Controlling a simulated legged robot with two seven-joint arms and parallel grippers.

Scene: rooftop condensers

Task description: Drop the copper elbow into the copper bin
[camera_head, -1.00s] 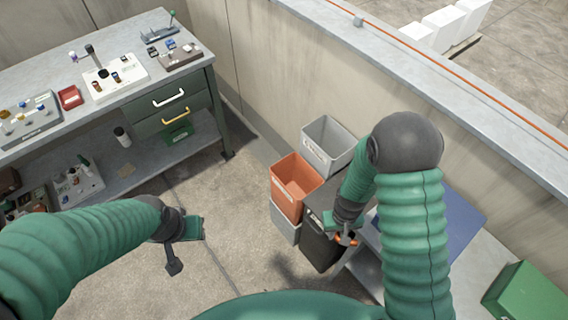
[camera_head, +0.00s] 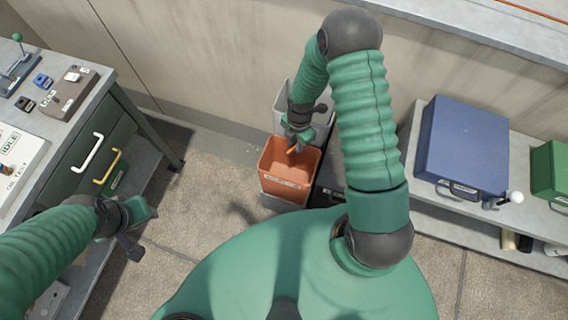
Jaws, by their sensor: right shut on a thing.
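The orange-red bin (camera_head: 287,187), with a pale label on its front, stands near the wall and looks like the copper bin. My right gripper (camera_head: 293,147) is over the bin's back part, pointing down. It is shut on a small copper-orange piece, the copper elbow (camera_head: 291,150), which shows just below the fingers. I cannot tell whether the elbow is above the rim or inside it. My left gripper (camera_head: 136,228) is at the left, away from the bins; I cannot make out its finger gap.
A grey bin (camera_head: 283,98) stands behind the orange bin, partly hidden by my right arm. A dark bin (camera_head: 328,184) is to the right. A blue case (camera_head: 464,147) and a green box (camera_head: 553,170) sit on the right shelf. A workbench with drawers (camera_head: 98,160) is at left.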

